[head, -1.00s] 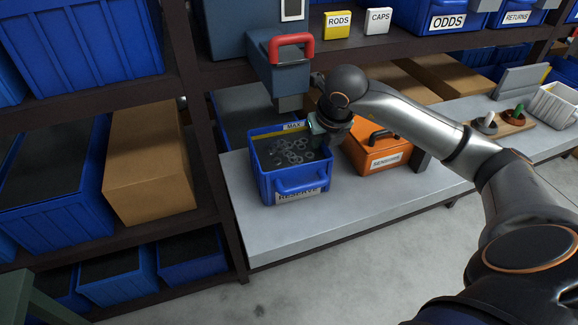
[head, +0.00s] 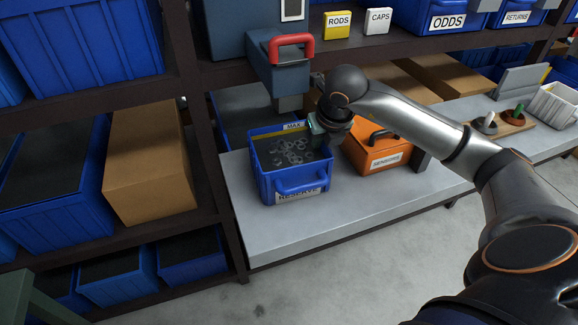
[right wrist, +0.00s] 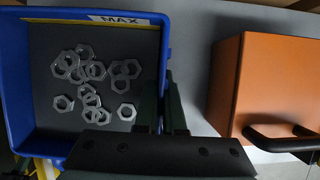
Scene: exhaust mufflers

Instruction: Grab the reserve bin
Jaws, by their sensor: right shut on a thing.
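The blue reserve bin (head: 285,187) stands upright on the grey bench, with a RESERVE label on its front and a front handle. Several metal nuts (head: 290,152) lie inside it, below a MAX label at the back wall. In the right wrist view the bin (right wrist: 15,95) fills the left side. My right gripper (head: 318,142) is at the bin's right rim. In the right wrist view its fingers (right wrist: 166,108) are shut on the bin's right wall. My left gripper is not in view.
An orange SENSORS box (head: 375,156) with a black handle stands close to the right of the bin; it also shows in the right wrist view (right wrist: 262,75). A blue-grey machine with a red handle (head: 291,46) hangs behind the bin. The bench (head: 300,228) is clear in front.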

